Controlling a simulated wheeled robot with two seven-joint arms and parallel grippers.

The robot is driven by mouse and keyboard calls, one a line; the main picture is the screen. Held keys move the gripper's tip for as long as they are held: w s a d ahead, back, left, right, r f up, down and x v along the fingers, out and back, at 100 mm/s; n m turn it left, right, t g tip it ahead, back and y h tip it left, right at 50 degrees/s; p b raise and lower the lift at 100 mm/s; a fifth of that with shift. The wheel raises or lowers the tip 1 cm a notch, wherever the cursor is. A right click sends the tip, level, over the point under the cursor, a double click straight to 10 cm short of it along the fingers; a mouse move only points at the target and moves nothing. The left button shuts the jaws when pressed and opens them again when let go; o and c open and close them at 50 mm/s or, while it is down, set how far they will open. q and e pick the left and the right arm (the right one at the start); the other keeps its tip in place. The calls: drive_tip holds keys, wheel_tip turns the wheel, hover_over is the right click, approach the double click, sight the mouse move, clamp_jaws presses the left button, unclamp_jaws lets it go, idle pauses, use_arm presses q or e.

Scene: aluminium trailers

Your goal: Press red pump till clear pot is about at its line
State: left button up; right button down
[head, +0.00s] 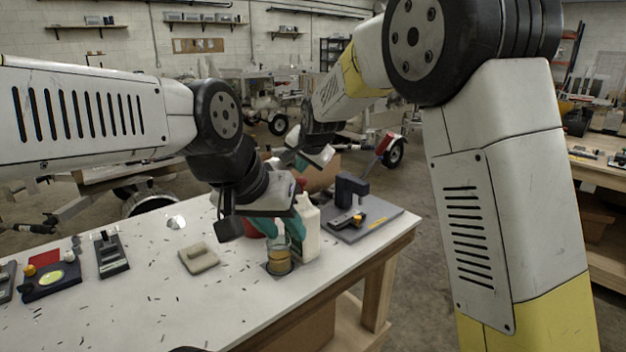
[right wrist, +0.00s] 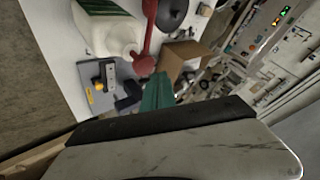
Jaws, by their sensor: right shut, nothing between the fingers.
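The clear pot (head: 279,262) stands near the table's front edge with amber liquid in its lower part. Its line is too small to make out. A white jug (head: 308,230) stands right behind it and shows in the right wrist view (right wrist: 108,30). The red pump (right wrist: 143,66) is on the jug's top; in the head view it is mostly hidden. My left gripper (head: 285,230) reaches down at the pot's upper part with teal fingers; its grip is unclear. My right gripper (head: 301,163) is shut and empty above the jug, its teal tip (right wrist: 157,90) close to the pump; contact is unclear.
A grey board (head: 365,220) with a black device stands right of the jug. A beige block (head: 199,258) lies left of the pot. A cardboard box (right wrist: 182,58) stands behind the jug.

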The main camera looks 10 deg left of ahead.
sight(301, 178)
drive_tip(key=shift+f, duration=0.1)
idle(0.7)
drive_tip(key=shift+f, duration=0.3)
drive_tip(key=shift+f, duration=1.2)
idle(1.1)
drive_tip(key=shift+r, duration=1.55)
drive_tip(key=shift+r, duration=0.15)
drive_tip(key=shift+r, duration=2.4)
